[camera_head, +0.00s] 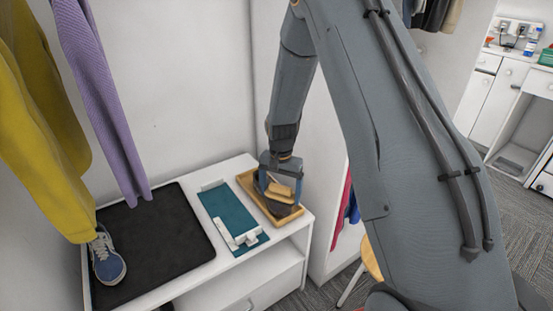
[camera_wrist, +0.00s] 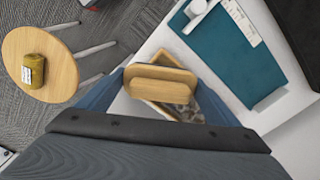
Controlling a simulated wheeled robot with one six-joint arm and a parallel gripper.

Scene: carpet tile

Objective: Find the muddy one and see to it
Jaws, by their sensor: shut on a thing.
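My gripper (camera_head: 280,184) is over the wooden tray (camera_head: 246,181) at the right end of the white cabinet top. It is shut on a wooden-backed block, perhaps a brush (camera_head: 280,189); this block also shows between my fingers in the wrist view (camera_wrist: 160,80). Its underside is hidden. Something dark, partly hidden, lies in the tray below it. A blue shoe (camera_head: 107,262) with a pale toe edge is on the black mat (camera_head: 160,240) at the left, partly under a hanging yellow garment. I cannot tell whether it is muddy.
A teal mat (camera_head: 222,211) with white holders lies between the black mat and the tray. Yellow (camera_head: 35,120) and purple (camera_head: 95,95) garments hang over the left side. A round stool (camera_wrist: 52,62) with a yellow labelled item (camera_wrist: 33,70) stands on the carpet.

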